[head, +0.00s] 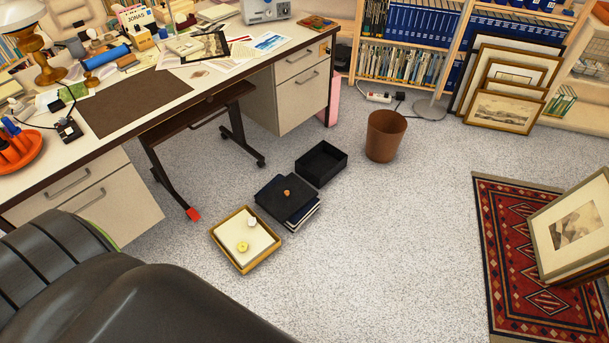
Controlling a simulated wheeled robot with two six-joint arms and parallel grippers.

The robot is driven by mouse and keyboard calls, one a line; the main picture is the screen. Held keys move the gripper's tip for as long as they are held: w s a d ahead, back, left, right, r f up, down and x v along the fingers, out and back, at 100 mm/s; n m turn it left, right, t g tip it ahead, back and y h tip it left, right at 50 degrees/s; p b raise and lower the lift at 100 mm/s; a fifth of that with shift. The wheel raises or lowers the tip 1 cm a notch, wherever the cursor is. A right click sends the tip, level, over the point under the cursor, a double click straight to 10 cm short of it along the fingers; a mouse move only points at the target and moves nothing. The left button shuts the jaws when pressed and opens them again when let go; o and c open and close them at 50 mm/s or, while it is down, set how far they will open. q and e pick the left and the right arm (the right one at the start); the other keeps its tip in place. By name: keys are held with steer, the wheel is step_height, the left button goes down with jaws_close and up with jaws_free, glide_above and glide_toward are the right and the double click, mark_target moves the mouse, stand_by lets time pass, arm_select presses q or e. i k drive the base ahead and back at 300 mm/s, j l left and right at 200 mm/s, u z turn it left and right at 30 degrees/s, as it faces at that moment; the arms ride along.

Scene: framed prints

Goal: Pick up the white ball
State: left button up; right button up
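A small white, roundish object (252,222), which looks like the white ball, lies in a shallow tray with a yellow-brown rim (223,252) on the floor. It is near the tray's upper right side. A small yellow object (242,246) lies in the same tray, below and left of it, apart from it. The objects are too small to make out their exact shapes. Neither of my grippers shows in the head view.
Dark folders (280,205) with a small orange-brown object (287,192) on top lie beside the tray. Beyond are an empty black tray (321,163) and brown bin (385,135). The desk (240,95) and black chair (110,290) border the left. Carpet right of the tray is clear.

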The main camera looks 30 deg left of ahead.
mark_target(251, 221)
steer(key=i+l+u, duration=0.1)
steer(key=i, duration=0.7)
steer(key=i+l, duration=0.15)
steer(key=i, duration=0.65)
steer(key=i+u, duration=0.25)
steer(key=u, duration=0.2)
steer(key=i+l+u, duration=0.2)
steer(key=u, duration=0.25)
steer(key=i+l+u, duration=0.25)
steer(key=u, duration=0.2)
steer(key=i+l+u, duration=0.2)
steer(key=l+u, duration=0.25)
steer(key=j, duration=0.15)
